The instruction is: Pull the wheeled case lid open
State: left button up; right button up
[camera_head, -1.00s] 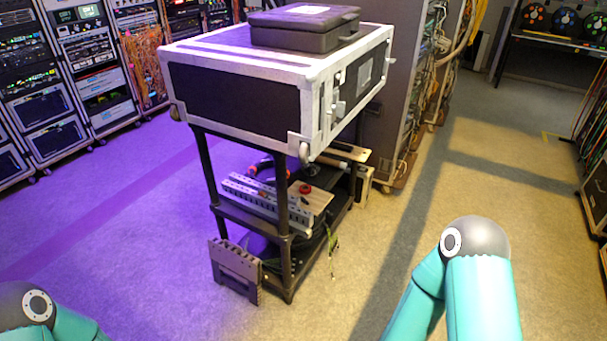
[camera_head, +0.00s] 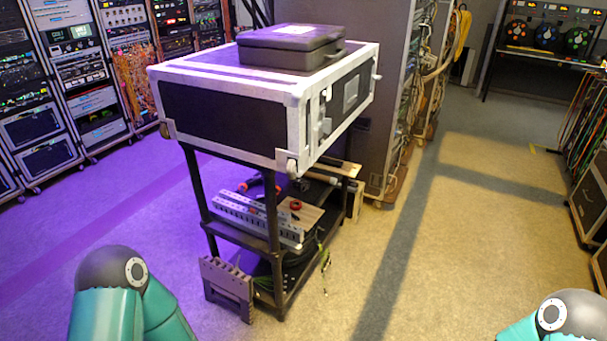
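A black case with silver metal edges (camera_head: 226,118) sits on top of a dark shelf cart in the middle of the view. Its lid looks closed. Latch hardware (camera_head: 324,126) shows on its right-hand face, and a small caster (camera_head: 292,168) shows under its near corner. A smaller dark grey case (camera_head: 292,47) with a handle lies flat on top of it. Only the teal elbows of my two arms show, at the bottom left and bottom right, well apart from the case. Both grippers are out of view.
The cart's lower shelf (camera_head: 232,234) holds a grey slotted rail (camera_head: 255,220) and tools. A dark slotted block (camera_head: 228,288) stands against its foot. Equipment racks (camera_head: 70,90) line the left, and a tall cabinet (camera_head: 370,90) stands behind. Floor at the right is clear.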

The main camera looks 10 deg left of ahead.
aim_at(267, 120)
jog(key=z, duration=0.1)
jog(key=i, duration=1)
jog(key=u, duration=0.1)
